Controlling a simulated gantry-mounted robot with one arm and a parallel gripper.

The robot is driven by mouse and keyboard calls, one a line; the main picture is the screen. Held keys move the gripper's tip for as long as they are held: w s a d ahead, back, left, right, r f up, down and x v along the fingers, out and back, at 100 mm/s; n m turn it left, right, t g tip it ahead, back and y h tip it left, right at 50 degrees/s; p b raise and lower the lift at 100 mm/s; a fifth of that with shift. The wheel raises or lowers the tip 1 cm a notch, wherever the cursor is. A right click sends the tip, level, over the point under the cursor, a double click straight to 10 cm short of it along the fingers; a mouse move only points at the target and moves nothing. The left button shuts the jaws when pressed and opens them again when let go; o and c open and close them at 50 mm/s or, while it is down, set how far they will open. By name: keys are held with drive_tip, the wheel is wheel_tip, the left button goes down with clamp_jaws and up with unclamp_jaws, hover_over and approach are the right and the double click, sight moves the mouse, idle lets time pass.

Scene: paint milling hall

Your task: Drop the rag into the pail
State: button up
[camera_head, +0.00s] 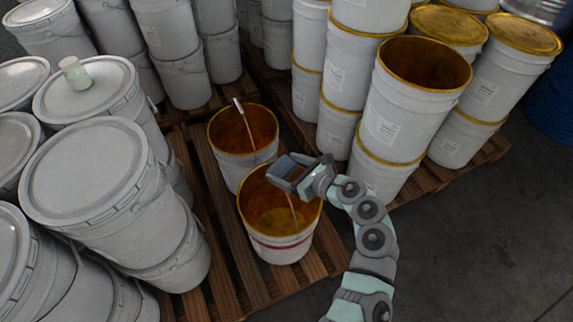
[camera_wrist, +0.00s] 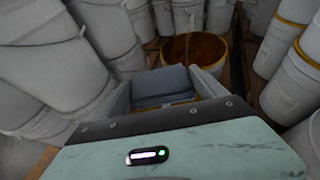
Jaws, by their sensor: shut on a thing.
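The rag is a folded blue-grey cloth (camera_head: 281,167) in the head view, and it also shows in the wrist view (camera_wrist: 163,80). My gripper (camera_head: 291,171) is shut on it, with a finger on either side in the wrist view (camera_wrist: 165,88). Gripper and rag are over the far part of the rim of an open white pail (camera_head: 277,247) with a yellow inside and a red band. The rag hides part of that rim. A second open yellow-rimmed pail (camera_head: 236,175) stands just behind, with a light-tipped rod leaning in it. I cannot tell which pail the task means.
Lidded grey pails (camera_head: 88,172) stand stacked on the left, one with a small pale jar (camera_head: 75,73) on its lid. Yellow-rimmed white pails (camera_head: 402,115) stand stacked on the right. A wooden pallet (camera_head: 226,255) lies beneath the open pails. Dark floor (camera_head: 480,235) is clear at lower right.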

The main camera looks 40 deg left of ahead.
drive_tip(key=o, duration=1.3)
drive_tip(key=p+v, duration=0.3)
drive_tip(key=v, duration=0.8)
